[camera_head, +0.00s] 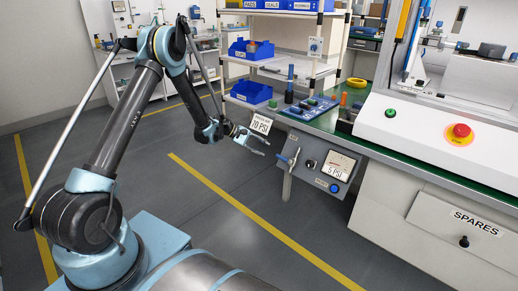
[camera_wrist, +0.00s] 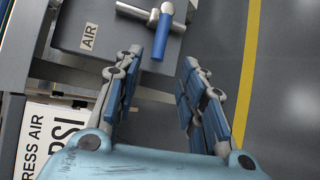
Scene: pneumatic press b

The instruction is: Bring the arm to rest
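My arm (camera_head: 125,125) reaches up from its base at the left and bends down to the right. My gripper (camera_head: 256,143) hangs in the air just left of a grey air panel (camera_head: 310,168) on the bench front. In the wrist view my gripper (camera_wrist: 175,58) has its two padded fingers apart, with nothing between them. A valve with a blue handle (camera_wrist: 162,38) lies beyond the fingertips in that view, apart from them as far as I can tell. The valve's blue handle also shows in the head view (camera_head: 283,159).
A "70 PSI" sign (camera_head: 261,124) is close beside my gripper. The panel carries a "5 PSI" gauge (camera_head: 335,170). The bench (camera_head: 345,142) holds small parts; a shelf with blue bins (camera_head: 251,92) stands behind. Floor with a yellow line (camera_head: 240,205) is clear in front.

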